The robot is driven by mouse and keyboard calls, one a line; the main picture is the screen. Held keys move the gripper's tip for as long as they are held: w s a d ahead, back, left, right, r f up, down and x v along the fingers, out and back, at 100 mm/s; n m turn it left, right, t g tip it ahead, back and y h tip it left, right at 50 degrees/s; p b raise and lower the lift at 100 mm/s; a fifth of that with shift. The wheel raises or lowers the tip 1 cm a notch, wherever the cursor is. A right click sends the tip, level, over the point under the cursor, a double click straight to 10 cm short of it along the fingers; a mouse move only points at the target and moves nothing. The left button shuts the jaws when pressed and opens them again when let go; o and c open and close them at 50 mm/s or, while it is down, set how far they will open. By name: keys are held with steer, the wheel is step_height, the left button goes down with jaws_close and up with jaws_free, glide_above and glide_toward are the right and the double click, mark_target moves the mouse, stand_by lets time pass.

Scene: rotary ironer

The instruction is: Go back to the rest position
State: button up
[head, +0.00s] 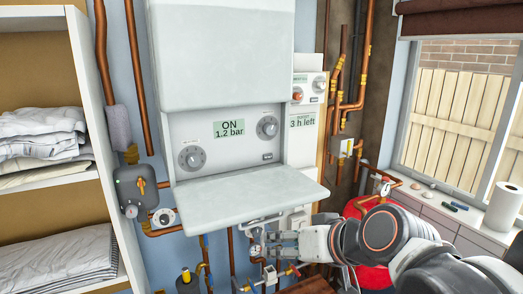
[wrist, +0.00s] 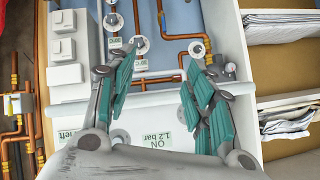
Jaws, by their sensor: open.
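My gripper (head: 268,243) is low in front of the white boiler (head: 222,52), just below the front edge of its lowered flap (head: 240,197). My arm comes in from the lower right. In the wrist view, which shows the scene upside down, my gripper (wrist: 158,56) has its two teal-padded fingers wide apart with nothing between them. Pipes and round valve fittings lie beyond the fingertips. I cannot tell whether a fingertip touches the fittings under the flap. The boiler display (head: 229,128) reads "ON 1.2 bar".
Two dials (head: 191,157) flank the display. Copper pipes and valves run below and beside the boiler. A grey control box (head: 137,190) hangs left. A shelf with folded linen (head: 42,135) stands far left. A paper roll (head: 503,207) stands on the right counter by the window.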

steer(key=s+d+f+m+h+b, duration=0.1)
steer(key=d+f+b, duration=0.4)
steer(key=f, duration=0.5)
steer(key=s+d+f+g+h+b, duration=0.1)
steer(key=s+d+f+h+b, duration=0.2)
steer(key=f+b, duration=0.5)
steer(key=s+d+f+m+h+b, duration=0.1)
steer(key=s+d+f+b, duration=0.4)
steer(key=f, duration=0.6)
steer(key=shift+s+d+f+m+g+h+b, duration=0.3)
steer(key=shift+d+f+h+b, duration=0.15)
steer(key=shift+d+b, duration=0.35)
